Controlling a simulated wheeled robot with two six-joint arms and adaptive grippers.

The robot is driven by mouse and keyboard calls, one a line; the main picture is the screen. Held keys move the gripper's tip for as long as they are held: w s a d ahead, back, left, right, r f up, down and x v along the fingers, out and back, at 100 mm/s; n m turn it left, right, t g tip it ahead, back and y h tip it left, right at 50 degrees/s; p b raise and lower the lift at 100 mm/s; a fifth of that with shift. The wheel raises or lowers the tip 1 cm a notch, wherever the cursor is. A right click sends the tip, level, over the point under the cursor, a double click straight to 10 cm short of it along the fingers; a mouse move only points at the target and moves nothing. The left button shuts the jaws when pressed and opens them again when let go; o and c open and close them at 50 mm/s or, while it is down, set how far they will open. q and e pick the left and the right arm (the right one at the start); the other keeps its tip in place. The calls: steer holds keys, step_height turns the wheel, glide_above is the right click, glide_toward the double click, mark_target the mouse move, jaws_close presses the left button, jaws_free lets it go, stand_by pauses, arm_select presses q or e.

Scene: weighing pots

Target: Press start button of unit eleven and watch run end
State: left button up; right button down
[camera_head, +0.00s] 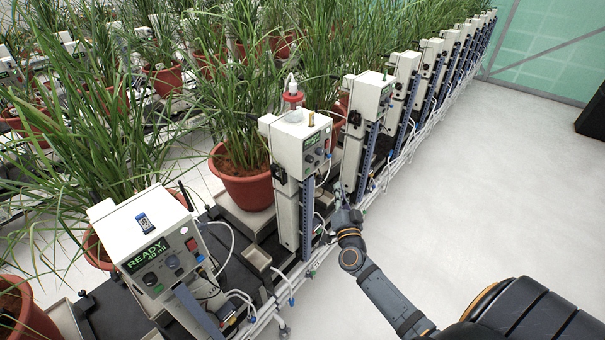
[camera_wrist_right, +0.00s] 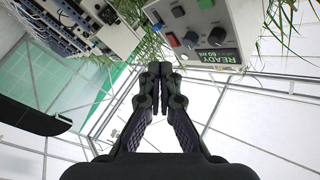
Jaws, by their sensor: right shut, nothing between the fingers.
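A row of white box-shaped units on posts runs away from me in the head view. The nearest unit (camera_head: 150,228) has a green READY display (camera_head: 146,254), knobs and a red button (camera_head: 192,244). I cannot read which is unit eleven. My right gripper (camera_head: 346,216) is low beside the posts, right of the second unit. In the right wrist view its fingers (camera_wrist_right: 158,70) are together and empty, below and left of a unit panel (camera_wrist_right: 200,25) reading READY, apart from its buttons.
Terracotta pots (camera_head: 243,188) with tall grassy plants stand left of the units, and leaves overhang them. Hoses (camera_head: 240,300) and small fittings run along the front rail. The pale floor (camera_head: 500,170) on the right is clear. A dark object (camera_head: 592,118) stands at the far right.

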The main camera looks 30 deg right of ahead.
steer(key=shift+w+d+f, duration=0.1)
steer(key=shift+w, duration=0.1)
steer(key=b, duration=0.3)
glide_toward(311, 166)
steer(key=w+d, duration=0.2)
steer(key=d, duration=0.1)
steer(key=shift+w+r, duration=0.2)
steer(key=shift+w, duration=0.6)
steer(key=shift+w+a, duration=0.1)
steer(key=shift+w, duration=0.05)
stand_by(0.6)
steer(key=shift+w+a, duration=0.15)
steer(key=shift+w, duration=0.1)
steer(key=shift+w+a+p, duration=0.1)
steer(key=shift+w+p, duration=0.2)
steer(key=shift+w, duration=0.05)
stand_by(0.7)
steer(key=shift+s+r, duration=0.1)
steer(key=shift+s, duration=0.05)
steer(key=shift+s+d+p, duration=0.3)
steer(key=shift+s+p, duration=0.1)
steer(key=shift+s, duration=0.25)
